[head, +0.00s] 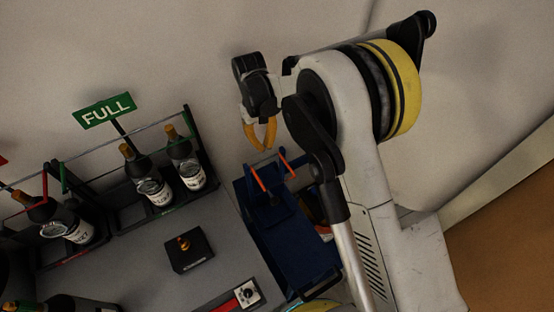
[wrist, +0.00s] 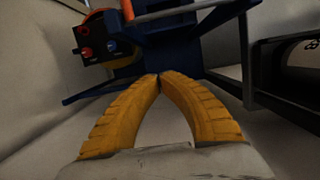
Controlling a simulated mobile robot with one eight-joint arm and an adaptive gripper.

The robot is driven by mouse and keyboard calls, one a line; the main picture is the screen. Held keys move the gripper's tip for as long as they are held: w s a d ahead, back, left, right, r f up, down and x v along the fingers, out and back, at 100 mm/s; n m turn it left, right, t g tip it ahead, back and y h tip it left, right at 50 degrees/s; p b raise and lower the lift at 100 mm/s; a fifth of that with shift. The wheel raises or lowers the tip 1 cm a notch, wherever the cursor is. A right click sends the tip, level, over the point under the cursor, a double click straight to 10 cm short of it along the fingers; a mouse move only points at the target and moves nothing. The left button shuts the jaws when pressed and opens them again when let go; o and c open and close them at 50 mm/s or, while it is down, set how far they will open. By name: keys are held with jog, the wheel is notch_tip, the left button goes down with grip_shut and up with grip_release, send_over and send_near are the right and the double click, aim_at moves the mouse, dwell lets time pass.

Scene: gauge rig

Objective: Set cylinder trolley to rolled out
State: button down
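The cylinder trolley (head: 290,240) is a dark blue frame at the bench's right end in the head view, partly hidden behind my arm. Two orange bars (head: 258,178) rise at its top. In the wrist view its blue frame (wrist: 185,32) crosses the top, with a grey bar (wrist: 170,12) and an orange piece (wrist: 127,10) above my fingers. My gripper (head: 264,149) has yellow fingers pointing down, just above the orange bars in the head view. In the wrist view the fingertips (wrist: 158,76) meet with nothing visible between them. Contact with the trolley is not visible.
Dark bottles (head: 153,188) stand in a black rack under a green FULL sign (head: 104,110). A black box with a brass fitting (head: 188,249) and a red panel with a knob (head: 240,297) are on the grey bench. A box with red and blue knobs (wrist: 98,43) shows in the wrist view.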

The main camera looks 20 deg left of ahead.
jog(key=b+x, duration=0.1)
jog(key=x, duration=0.2)
jog(key=b+x, duration=0.1)
jog(key=x, duration=0.3)
jog(key=a+b+x, duration=0.1)
jog(key=b+x, duration=0.1)
jog(key=x, duration=0.1)
jog(key=shift+s+f, duration=0.2)
jog(key=shift+f, duration=0.25)
jog(key=s+d, duration=0.1)
jog(key=s+d+b, duration=0.1)
jog(key=shift+d+f, duration=0.25)
jog(key=shift+d, duration=0.05)
jog(key=shift+s+d+b, duration=0.3)
jog(key=shift+d, duration=0.1)
jog(key=shift+r, duration=0.1)
jog(key=shift+d, duration=0.1)
